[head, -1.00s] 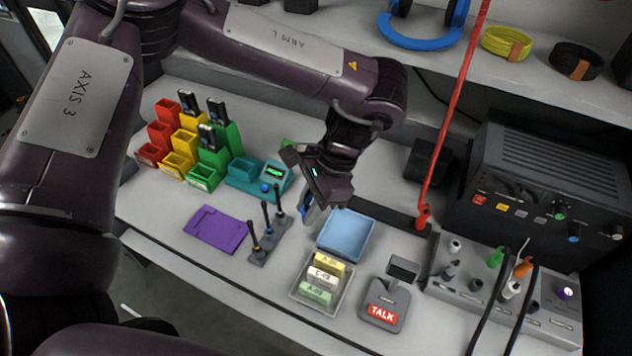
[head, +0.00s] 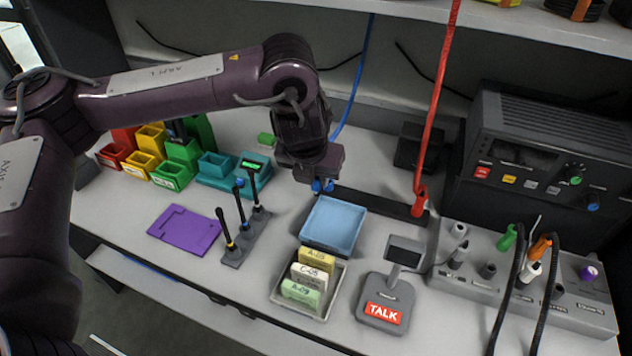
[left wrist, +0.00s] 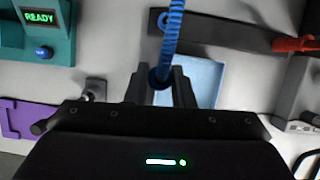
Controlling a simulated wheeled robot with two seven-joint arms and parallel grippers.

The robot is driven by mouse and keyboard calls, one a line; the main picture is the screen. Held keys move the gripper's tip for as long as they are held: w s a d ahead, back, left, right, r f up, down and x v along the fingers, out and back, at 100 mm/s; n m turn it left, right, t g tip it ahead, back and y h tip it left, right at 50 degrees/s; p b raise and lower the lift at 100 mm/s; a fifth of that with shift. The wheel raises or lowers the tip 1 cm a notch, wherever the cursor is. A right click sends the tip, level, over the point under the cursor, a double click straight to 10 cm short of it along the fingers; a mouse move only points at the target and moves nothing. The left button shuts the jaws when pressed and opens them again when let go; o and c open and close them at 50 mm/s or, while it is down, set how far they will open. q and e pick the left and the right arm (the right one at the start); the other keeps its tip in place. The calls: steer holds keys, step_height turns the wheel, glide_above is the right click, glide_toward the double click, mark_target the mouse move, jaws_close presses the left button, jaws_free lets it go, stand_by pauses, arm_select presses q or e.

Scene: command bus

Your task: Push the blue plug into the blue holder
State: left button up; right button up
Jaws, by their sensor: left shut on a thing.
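My left gripper (head: 318,184) hangs above the counter by the far left corner of the light blue tray. It is shut on the blue plug (head: 323,187), most of which the gripper hides. In the left wrist view the gripper (left wrist: 165,92) has its fingers on both sides of the plug (left wrist: 159,79), and a coiled blue cord (left wrist: 173,35) runs up from it. A dark bar (left wrist: 225,35) lies beyond the fingers, with a round socket-like end (left wrist: 162,20). I cannot tell whether this end is the blue holder. My right gripper is not in view.
The light blue tray (head: 345,207) stands close by. A red plug (head: 419,200) on a red cord stands at the bar's right end. Three upright switches (head: 240,222), a purple plate (head: 185,230) and a teal box (head: 250,178) are to the left.

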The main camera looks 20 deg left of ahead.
arm_select(q)
steer(key=shift+w+f+m, duration=0.1)
steer(key=shift+w+m, duration=0.15)
steer(key=shift+m, duration=0.05)
steer(key=shift+w, duration=0.2)
steer(key=shift+w+d+f+b, duration=0.1)
steer(key=shift+w+f+b, duration=0.15)
steer(key=shift+w+b, duration=0.3)
steer(key=w, duration=0.2)
steer(key=w+f+b, duration=0.1)
steer(key=w, duration=0.1)
steer(key=shift+w+d+f, duration=0.1)
steer(key=shift+w+f, duration=0.1)
steer(key=shift+w, duration=0.05)
steer(key=shift+w+f, duration=0.3)
steer(key=shift+w, duration=0.05)
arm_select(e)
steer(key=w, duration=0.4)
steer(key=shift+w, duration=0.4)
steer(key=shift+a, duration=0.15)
